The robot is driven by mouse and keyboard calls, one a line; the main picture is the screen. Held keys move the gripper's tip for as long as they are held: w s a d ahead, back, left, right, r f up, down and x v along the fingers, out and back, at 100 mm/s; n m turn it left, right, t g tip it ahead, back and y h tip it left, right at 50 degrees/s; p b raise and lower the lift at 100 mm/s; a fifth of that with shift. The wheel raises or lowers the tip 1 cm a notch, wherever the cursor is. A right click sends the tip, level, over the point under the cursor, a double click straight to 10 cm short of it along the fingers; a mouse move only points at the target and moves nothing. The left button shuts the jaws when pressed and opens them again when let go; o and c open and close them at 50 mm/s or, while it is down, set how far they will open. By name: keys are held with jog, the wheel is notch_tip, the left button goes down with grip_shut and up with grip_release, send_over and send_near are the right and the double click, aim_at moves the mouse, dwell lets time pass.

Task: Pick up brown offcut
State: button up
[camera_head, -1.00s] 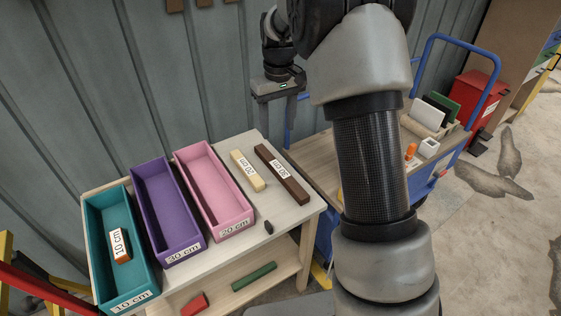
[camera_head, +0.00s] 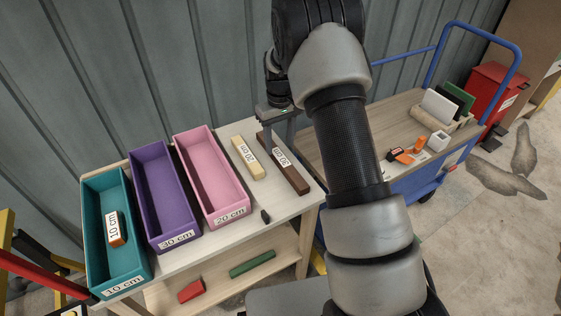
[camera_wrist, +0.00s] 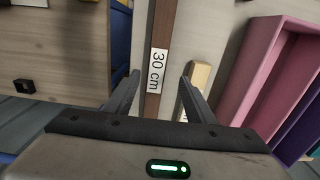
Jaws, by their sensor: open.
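The brown offcut (camera_head: 294,176) is a long dark brown bar with a white "30 cm" label. It lies on the light table beside the shorter pale "20 cm" offcut (camera_head: 247,157). In the wrist view the brown offcut (camera_wrist: 156,60) runs up the picture between my open fingers. My gripper (camera_wrist: 158,82) is open and empty, above the offcut. In the head view my gripper (camera_head: 279,124) hangs over the far end of the brown offcut. The pale offcut (camera_wrist: 199,78) shows close beside the right finger in the wrist view.
Left of the offcuts stand a pink "20 cm" bin (camera_head: 209,180), a purple "30 cm" bin (camera_head: 163,196) and a teal "10 cm" bin (camera_head: 116,262) holding a small labelled offcut (camera_head: 115,231). A small dark object (camera_head: 265,216) lies near the front edge. A blue cart (camera_head: 425,172) stands right.

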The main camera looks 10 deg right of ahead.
aim_at(281, 157)
jog(key=shift+w+d+f+b, duration=0.1)
jog(key=shift+w+f+b, duration=0.1)
jog(key=shift+f, duration=1.4)
jog(key=shift+w+d+f+b, duration=0.1)
jog(key=shift+w+f+b, duration=0.1)
jog(key=shift+f, duration=1.35)
jog(key=shift+r, duration=0.15)
grip_shut()
